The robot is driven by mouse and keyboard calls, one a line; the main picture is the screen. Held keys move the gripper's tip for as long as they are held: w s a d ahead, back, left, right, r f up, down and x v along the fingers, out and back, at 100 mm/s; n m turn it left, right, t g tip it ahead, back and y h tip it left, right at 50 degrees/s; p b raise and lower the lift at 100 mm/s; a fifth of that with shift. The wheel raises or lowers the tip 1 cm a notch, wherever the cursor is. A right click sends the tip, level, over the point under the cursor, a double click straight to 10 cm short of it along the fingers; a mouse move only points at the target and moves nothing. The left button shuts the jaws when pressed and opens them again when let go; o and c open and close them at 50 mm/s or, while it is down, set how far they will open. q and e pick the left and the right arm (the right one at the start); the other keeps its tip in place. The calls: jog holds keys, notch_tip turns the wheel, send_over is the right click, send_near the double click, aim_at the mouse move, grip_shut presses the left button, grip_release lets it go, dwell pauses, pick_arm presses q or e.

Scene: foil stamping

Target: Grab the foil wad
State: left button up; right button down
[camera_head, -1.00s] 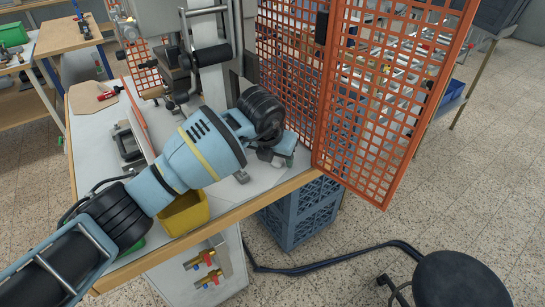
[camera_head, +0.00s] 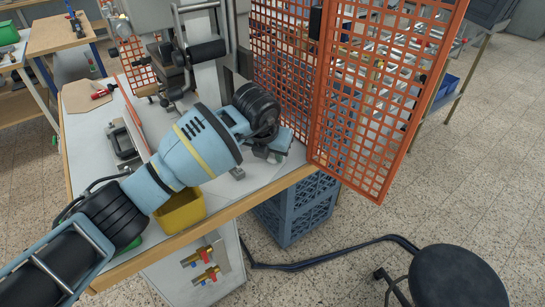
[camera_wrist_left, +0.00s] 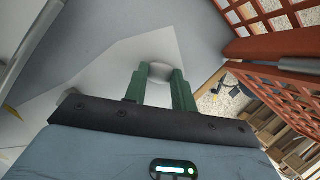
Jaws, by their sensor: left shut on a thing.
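The foil wad (camera_wrist_left: 160,71) is a small pale grey lump between the green fingers of my left gripper (camera_wrist_left: 160,80) in the left wrist view. The fingers are shut on it, one on each side. In the head view my left gripper (camera_head: 272,157) is low over the front right corner of the grey worktable (camera_head: 232,192), beside the orange guard. There the wad is hidden or too small to make out. My right gripper is in neither view.
An orange mesh guard (camera_head: 357,115) stands close to the right of my left gripper. A yellow bin (camera_head: 180,213) sits at the table's front edge, below my arm. A blue crate (camera_head: 292,212) and a black stool (camera_head: 462,275) are on the floor.

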pick_arm(q)
jog(key=shift+r, duration=0.15)
jog(key=shift+r, duration=0.6)
jog(key=s+a, duration=0.2)
jog(key=s, duration=0.3)
jog(key=s+a, duration=0.2)
jog(key=s, duration=0.4)
jog(key=s+a, duration=0.2)
jog(key=s, duration=0.3)
jog(key=shift+s+a, duration=0.35)
